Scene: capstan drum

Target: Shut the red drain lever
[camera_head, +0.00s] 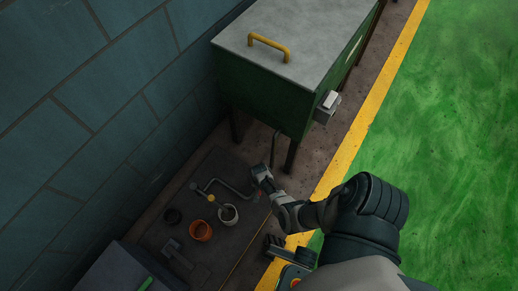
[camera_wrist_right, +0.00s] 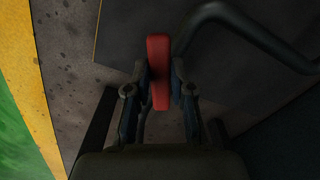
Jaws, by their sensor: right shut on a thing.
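The red drain lever (camera_wrist_right: 158,70) is upright in the middle of the right wrist view, between the two fingers of my right gripper (camera_wrist_right: 160,85). The gripper is shut on it, one finger against each side. In the head view my right gripper (camera_head: 262,176) is low beside the front legs of the green tank (camera_head: 262,100). The lever is mostly hidden there by the gripper and the dim light. What the lever is joined to cannot be made out. My left gripper is not in view.
A grey bent pipe (camera_head: 232,187) runs close to the gripper and shows in the wrist view (camera_wrist_right: 245,22). A block wall (camera_head: 90,90) bounds the left.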

